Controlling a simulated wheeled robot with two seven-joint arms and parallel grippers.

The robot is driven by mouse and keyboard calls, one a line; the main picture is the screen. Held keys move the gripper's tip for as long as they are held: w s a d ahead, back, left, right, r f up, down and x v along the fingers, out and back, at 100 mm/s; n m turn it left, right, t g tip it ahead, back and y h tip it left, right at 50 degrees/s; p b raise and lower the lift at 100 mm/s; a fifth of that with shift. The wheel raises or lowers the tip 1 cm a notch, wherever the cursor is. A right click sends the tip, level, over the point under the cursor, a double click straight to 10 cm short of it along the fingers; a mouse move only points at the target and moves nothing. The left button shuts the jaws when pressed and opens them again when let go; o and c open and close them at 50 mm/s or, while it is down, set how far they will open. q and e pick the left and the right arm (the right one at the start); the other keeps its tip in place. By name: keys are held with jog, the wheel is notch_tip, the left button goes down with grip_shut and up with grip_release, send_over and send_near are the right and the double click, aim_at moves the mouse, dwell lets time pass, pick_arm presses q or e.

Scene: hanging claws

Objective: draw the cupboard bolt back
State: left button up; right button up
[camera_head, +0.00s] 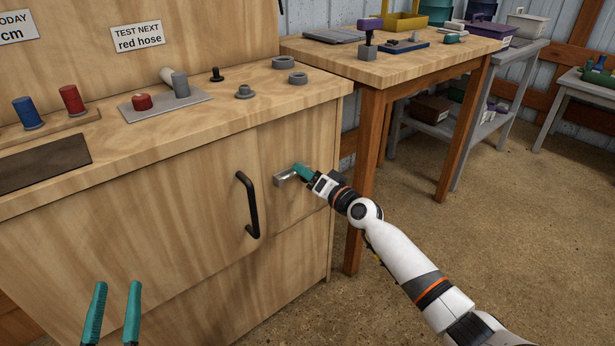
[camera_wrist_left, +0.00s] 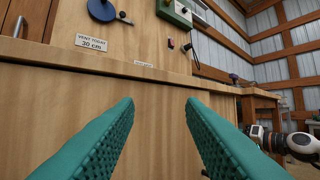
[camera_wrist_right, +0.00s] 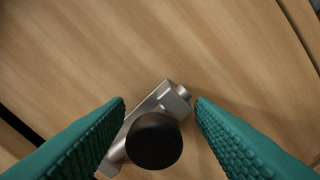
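The cupboard bolt (camera_head: 285,177) is a grey metal piece on the cupboard front, to the right of the black handle. In the right wrist view the bolt (camera_wrist_right: 172,97) lies slantwise, and its round black knob (camera_wrist_right: 154,141) points at the camera. My right gripper (camera_head: 297,169) is at the bolt. Its teal fingers (camera_wrist_right: 160,101) stand open on either side of the knob, with a gap showing on both sides. My left gripper (camera_head: 118,284) is open and empty in front of the cupboard, at the lower left; its spread fingers also show in the left wrist view (camera_wrist_left: 160,100).
The black bar handle (camera_head: 249,205) is fixed on the cupboard door (camera_head: 170,220). The worktop (camera_head: 215,122) above holds a grey plate, pegs and rings. A second wooden table (camera_head: 385,68) stands behind to the right. The floor at right is clear.

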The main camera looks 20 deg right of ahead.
jog(key=shift+f, duration=0.1)
jog(key=shift+s, duration=0.2)
pick_arm(q)
notch_tip(320, 180, down, 6)
jog(key=g+y+p, duration=0.1)
jog(key=g, duration=0.3)
jog(key=shift+w+a+f+g+y+p, duration=0.2)
jog(key=shift+w+a+g+y+p, duration=0.15)
jog(key=shift+a+y, duration=0.1)
pick_arm(e)
jog(key=v, duration=1.1)
jog(key=shift+s, duration=0.35)
jog(key=shift+d, duration=0.1)
